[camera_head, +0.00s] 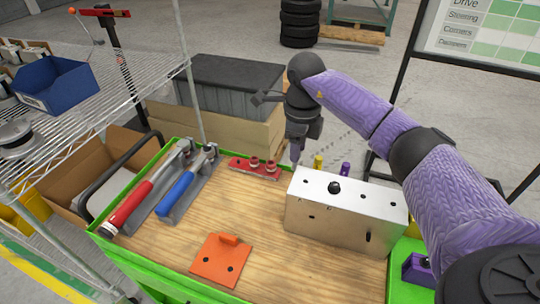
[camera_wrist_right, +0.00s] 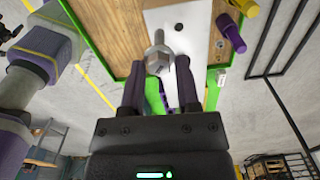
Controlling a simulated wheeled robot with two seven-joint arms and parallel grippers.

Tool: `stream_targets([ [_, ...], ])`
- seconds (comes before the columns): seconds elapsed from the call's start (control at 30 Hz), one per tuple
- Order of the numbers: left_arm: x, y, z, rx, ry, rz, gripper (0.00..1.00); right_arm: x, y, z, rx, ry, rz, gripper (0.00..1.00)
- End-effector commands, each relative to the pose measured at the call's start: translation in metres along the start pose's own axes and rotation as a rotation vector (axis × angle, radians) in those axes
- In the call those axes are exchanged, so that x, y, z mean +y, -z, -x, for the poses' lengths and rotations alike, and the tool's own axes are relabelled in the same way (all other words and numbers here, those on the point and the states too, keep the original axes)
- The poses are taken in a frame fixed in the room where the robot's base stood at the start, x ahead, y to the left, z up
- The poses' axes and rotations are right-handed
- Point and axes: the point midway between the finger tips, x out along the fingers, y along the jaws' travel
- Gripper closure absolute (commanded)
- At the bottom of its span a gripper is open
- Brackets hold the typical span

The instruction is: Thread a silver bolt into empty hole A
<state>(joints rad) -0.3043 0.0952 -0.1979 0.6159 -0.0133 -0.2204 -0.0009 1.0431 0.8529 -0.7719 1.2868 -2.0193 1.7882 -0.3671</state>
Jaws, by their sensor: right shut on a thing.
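A silver metal block (camera_head: 345,215) with several dark holes in its top stands at the right of the wooden bench top. A black round piece (camera_head: 334,187) sits on its top face. My right gripper (camera_head: 296,155) points down just behind the block's left end. In the right wrist view, a silver hex-head bolt (camera_wrist_right: 158,58) is between the two fingertips, and the gripper is shut on it. The block's pale top (camera_wrist_right: 190,20) shows behind the bolt. No hole letters are readable, so I cannot tell which is hole A. My left gripper does not show.
Red (camera_head: 130,208) and blue (camera_head: 175,194) handled tools rest in grey holders at left. An orange plate (camera_head: 220,262) lies in front. Yellow (camera_head: 318,162) and purple (camera_head: 345,169) pieces stand behind the block.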

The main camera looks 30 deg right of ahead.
Motion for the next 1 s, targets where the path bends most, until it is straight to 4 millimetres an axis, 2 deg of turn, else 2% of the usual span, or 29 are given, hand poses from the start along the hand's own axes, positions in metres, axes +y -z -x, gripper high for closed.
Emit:
stream_targets([
  [0.03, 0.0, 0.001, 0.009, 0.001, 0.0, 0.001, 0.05, -0.007, 0.007, 0.005, 0.0, -0.001, -0.116, 1.0],
  [0.1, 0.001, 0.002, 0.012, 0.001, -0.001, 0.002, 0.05, -0.015, 0.016, 0.005, 0.0, 0.0, -0.263, 1.0],
  [0.23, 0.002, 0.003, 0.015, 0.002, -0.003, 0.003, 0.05, -0.024, 0.025, 0.003, -0.001, 0.003, -0.423, 1.0],
  [0.47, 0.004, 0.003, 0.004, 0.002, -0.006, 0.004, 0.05, -0.024, 0.026, -0.009, -0.001, 0.003, -0.448, 1.0],
  [0.8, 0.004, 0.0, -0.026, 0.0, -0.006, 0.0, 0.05, -0.024, 0.026, -0.044, 0.0, 0.002, -0.444, 1.0],
  [1.0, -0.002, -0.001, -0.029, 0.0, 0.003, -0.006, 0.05, -0.024, 0.027, -0.047, -0.001, 0.003, -0.443, 1.0],
])
